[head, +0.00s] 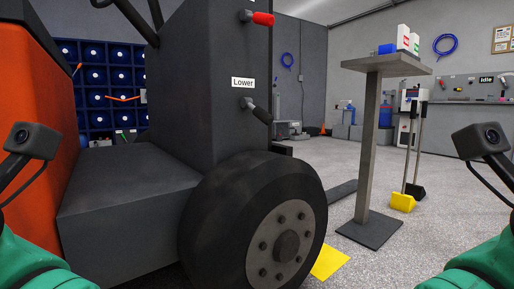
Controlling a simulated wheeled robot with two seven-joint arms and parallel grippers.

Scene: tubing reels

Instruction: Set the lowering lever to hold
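A white label reading "Lower" (243,83) is on the dark side panel (215,110) of a vehicle. Just below the label is a lever with a black grip (261,115), tilted down to the right from its metal pivot. No "hold" marking is visible near it. A second lever with a red grip (262,19) sits higher on the same panel, pointing right and nearly level. My green arms show at the lower left and lower right corners, both apart from the levers. Neither gripper's fingers show.
A large black wheel (215,215) stands below the levers, beside a dark step (125,205). An orange body panel (38,120) is at left. A post table (370,150) with small boxes stands to the right.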

